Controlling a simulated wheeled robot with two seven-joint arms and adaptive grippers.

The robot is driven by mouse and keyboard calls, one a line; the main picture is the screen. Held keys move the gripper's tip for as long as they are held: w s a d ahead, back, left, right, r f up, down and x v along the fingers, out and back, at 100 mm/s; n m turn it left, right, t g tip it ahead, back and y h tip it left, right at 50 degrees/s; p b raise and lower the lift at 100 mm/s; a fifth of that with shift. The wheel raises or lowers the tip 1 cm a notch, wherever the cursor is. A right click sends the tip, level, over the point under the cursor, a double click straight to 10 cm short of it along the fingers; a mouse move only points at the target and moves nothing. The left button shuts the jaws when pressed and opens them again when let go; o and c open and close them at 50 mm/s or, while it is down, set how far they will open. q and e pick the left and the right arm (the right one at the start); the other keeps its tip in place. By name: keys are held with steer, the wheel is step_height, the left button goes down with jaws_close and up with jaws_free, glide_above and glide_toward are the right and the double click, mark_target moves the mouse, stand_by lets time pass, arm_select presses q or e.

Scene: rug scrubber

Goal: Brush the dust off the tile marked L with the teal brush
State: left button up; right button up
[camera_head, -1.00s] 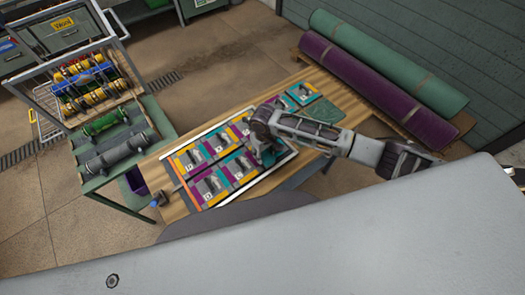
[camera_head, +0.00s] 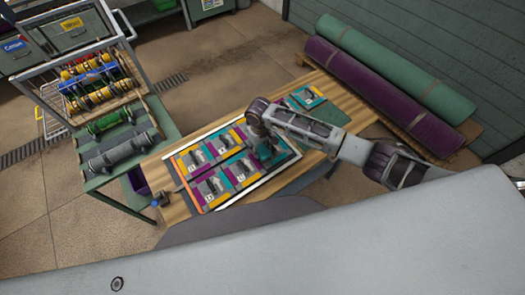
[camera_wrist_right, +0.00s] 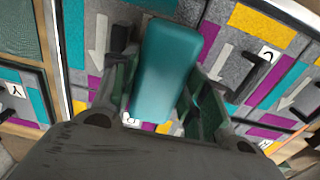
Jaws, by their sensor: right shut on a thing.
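My right gripper (camera_head: 268,150) is shut on the teal brush (camera_wrist_right: 166,70), over the right half of the framed tile board (camera_head: 228,208). In the right wrist view the brush's teal body lies between the two fingers (camera_wrist_right: 158,98). Whether it touches a tile is hidden. The tiles are grey with purple, yellow and teal strips, and each visible one has an arrow and a small letter label. The labels are too small or turned to say surely which tile is L. Grey patches show on several tiles, but I cannot tell dust from tile surface. My left gripper is not in view.
Another tile (camera_head: 307,96) lies on the wooden bench near its far right end. Rolled rugs, purple (camera_head: 380,92) and green (camera_head: 395,65), lie behind it. A green cart (camera_head: 165,122) with rollers stands at the left. A small blue-topped item (camera_head: 157,202) sits at the bench's left end.

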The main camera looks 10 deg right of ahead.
mark_target(267, 156)
steer(key=shift+f, duration=0.1)
stand_by(0.3)
steer(key=shift+s+d+p, duration=0.25)
steer(key=shift+s+p, duration=0.15)
steer(key=shift+s, duration=0.2)
steer(key=shift+s+d+p, duration=0.25)
steer(key=shift+s+p, duration=0.1)
steer(key=shift+s, duration=0.2)
steer(key=shift+s+d, duration=0.25)
steer(key=shift+s, duration=0.35)
steer(key=shift+s+d, duration=0.25)
steer(key=shift+s, duration=0.35)
steer(key=shift+w+a+r+b, duration=0.1)
steer(key=shift+w+a+b, duration=0.2)
steer(key=shift+w, duration=0.55)
steer(key=shift+w+a+r+b, duration=0.1)
steer(key=shift+w+a, duration=0.3)
steer(key=shift+w, duration=0.4)
steer(key=shift+w+a+b, duration=0.15)
steer(key=shift+w+a, duration=0.2)
steer(key=shift+w, duration=0.5)
